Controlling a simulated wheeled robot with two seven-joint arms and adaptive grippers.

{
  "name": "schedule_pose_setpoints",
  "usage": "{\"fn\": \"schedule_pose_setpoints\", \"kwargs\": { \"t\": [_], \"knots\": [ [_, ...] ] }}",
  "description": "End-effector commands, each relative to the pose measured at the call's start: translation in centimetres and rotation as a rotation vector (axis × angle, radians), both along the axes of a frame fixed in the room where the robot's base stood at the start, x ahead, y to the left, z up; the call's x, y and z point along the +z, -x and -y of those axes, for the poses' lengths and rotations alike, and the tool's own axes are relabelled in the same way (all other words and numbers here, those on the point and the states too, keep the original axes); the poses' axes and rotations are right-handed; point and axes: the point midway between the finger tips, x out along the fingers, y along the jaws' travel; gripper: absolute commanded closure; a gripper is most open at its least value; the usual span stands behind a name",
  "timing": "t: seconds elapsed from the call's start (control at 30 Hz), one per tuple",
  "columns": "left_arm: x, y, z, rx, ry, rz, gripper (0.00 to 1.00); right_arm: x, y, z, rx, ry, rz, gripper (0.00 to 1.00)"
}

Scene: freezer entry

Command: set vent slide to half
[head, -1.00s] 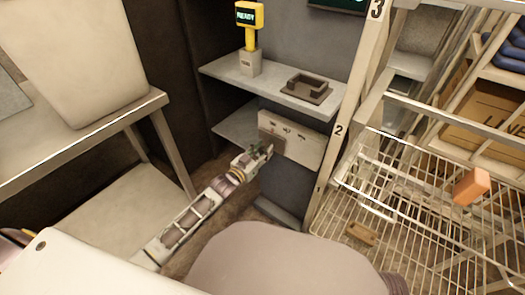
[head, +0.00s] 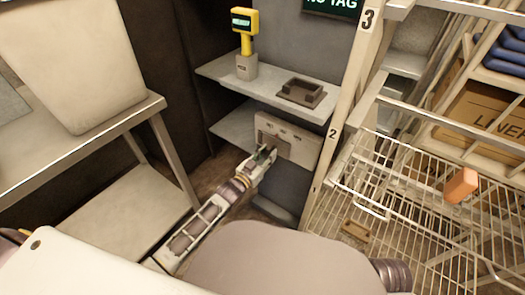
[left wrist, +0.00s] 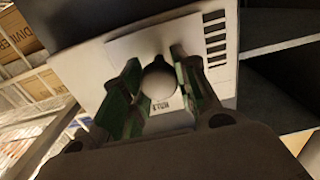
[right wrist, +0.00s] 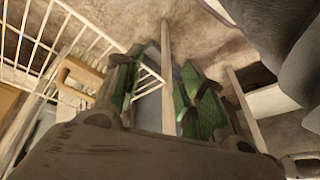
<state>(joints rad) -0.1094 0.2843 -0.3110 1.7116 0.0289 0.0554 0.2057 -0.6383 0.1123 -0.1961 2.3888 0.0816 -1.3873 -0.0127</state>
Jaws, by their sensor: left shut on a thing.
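The vent panel (head: 301,150) is a pale plate on the wall below the shelf, with small dark marks along its upper part. My left gripper (head: 268,150) is at the panel's left part. In the left wrist view, a round grey knob (left wrist: 158,78) sits between the two fingers of my left gripper (left wrist: 160,70), which is shut on it. A label with small letters shows just below the knob, and a column of black bars (left wrist: 216,40) is to its right. The slide's exact position is hard to read. My right gripper (right wrist: 160,85) is open and empty.
A shelf (head: 270,88) above the panel holds a yellow reader (head: 244,22) and a dark tray (head: 301,92). A post (head: 345,105) and a wire basket (head: 420,205) with an orange block (head: 461,185) stand right. A table (head: 95,135) is at left.

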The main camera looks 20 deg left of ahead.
Motion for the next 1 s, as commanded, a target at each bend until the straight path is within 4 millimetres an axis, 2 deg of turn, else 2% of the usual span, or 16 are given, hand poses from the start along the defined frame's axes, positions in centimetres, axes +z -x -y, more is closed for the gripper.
{"fn": "schedule_pose_setpoints", "kwargs": {
  "t": [0.3, 0.67, 0.7, 0.83, 1.0],
  "knots": [
    [0.1, 0.8, 2.2, 0.0, 0.001, -0.001, 1.0, 0.5, 0.1, 0.7, -0.002, 0.033, -0.036, 0.6],
    [0.0, 0.9, 2.4, 0.0, -0.001, -0.001, 1.0, 0.4, 0.2, 0.8, -0.002, 0.036, -0.041, 0.6],
    [0.0, 0.9, 2.4, 0.0, -0.001, -0.001, 0.67, 0.4, 0.2, 0.8, -0.002, 0.036, -0.041, 0.6],
    [0.0, 0.9, 2.3, 0.0, -0.001, -0.001, 0.5, 0.4, 0.2, 0.8, -0.003, 0.036, -0.041, 0.6],
    [0.0, 0.8, 2.3, 0.0, -0.001, -0.001, 0.48, 0.4, 0.2, 0.8, -0.003, 0.036, -0.04, 0.6]
  ]
}}
